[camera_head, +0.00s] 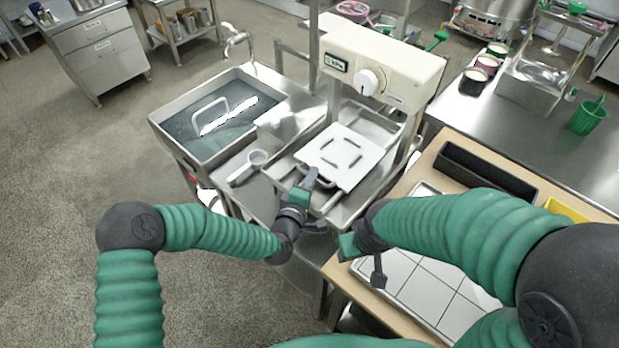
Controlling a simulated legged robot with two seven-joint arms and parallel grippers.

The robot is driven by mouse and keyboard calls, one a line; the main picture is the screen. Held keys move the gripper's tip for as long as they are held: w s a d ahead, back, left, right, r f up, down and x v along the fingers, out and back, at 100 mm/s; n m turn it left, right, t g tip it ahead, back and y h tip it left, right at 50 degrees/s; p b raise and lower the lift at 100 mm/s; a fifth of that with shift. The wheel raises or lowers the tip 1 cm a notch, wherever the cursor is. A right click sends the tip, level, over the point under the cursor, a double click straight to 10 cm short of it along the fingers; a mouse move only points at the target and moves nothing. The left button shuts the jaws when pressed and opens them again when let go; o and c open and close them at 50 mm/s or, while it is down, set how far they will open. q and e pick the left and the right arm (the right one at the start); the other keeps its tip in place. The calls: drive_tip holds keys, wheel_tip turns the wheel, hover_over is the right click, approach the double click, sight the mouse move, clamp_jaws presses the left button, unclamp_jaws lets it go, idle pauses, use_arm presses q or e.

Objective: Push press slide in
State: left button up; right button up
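The press (385,67) is a cream machine with a white dial, on a steel stand. Its slide (346,153) is a pale square plate with dark slots, sitting under and in front of the press head, with a dark handle at its front edge. My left gripper (304,184) is at the slide's front left corner, close to the handle. I cannot tell if it touches the handle or how far its fingers are apart. My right gripper (362,259) is lower, in front of the slide by the wooden table's edge. Its fingers look spread and empty.
A steel sink (215,115) with a white-handled object is at the left. A scoop (248,167) lies on the steel counter beside the slide. A wooden table (345,272) with a white tiled tray (440,285) and black bin (483,170) is at the right.

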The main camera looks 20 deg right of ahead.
use_arm(q)
drive_tip(key=shift+w+d+r, duration=0.1)
use_arm(e)
drive_tip(key=shift+d, duration=0.15)
use_arm(q)
drive_tip(key=v, duration=1.6)
drive_tip(key=shift+s+a, duration=0.2)
drive_tip(key=shift+s, duration=0.15)
